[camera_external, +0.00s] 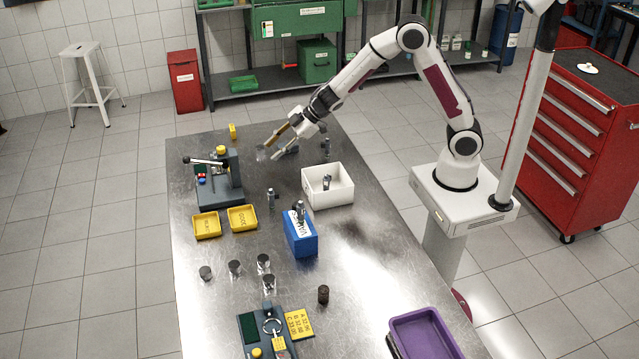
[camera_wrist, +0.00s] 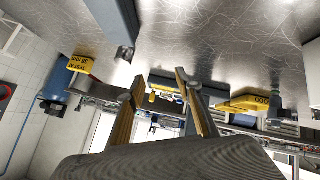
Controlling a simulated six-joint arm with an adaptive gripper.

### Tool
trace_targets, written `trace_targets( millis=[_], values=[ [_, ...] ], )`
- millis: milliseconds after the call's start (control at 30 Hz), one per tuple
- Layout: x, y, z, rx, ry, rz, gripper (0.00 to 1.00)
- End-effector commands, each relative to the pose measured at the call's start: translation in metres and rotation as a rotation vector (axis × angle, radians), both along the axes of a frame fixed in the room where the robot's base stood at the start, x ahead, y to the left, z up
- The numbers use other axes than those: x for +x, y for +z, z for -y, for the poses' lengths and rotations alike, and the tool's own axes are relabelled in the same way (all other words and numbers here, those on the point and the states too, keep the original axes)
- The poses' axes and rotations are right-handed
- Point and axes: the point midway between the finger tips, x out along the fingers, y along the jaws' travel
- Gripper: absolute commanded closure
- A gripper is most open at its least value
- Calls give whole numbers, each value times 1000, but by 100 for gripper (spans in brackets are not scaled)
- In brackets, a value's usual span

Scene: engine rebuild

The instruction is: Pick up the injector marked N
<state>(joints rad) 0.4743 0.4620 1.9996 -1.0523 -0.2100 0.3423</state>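My gripper (camera_external: 270,152) hangs over the far end of the steel table, its fingers spread and nothing between them. In the wrist view my gripper (camera_wrist: 160,84) also shows open and empty. Several small grey metal parts could be injectors: one stands on the table (camera_external: 327,147) right of my gripper, one (camera_external: 270,198) stands nearer the camera, one (camera_external: 326,182) is in the white box (camera_external: 343,197), and one (camera_external: 300,211) is at the blue box (camera_external: 299,241). No N marking is legible on any of them.
A dark test stand (camera_external: 216,188) stands left of my gripper, with a small yellow block (camera_external: 233,131) behind it. Two yellow trays (camera_external: 207,225) (camera_external: 243,218) lie in front of the stand. Several dark-topped cylinders (camera_external: 234,267) and a purple tray (camera_external: 425,336) are nearer the camera.

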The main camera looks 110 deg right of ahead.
Motion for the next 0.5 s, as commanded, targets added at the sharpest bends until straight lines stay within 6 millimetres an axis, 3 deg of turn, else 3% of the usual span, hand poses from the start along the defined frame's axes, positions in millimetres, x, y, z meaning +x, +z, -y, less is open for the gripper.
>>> trace_targets(
  millis=[200,500],
  values=[
    [31,-16,-22,72,158,75,65],
    [51,-19,-74,207,392,157,65]
  ],
)
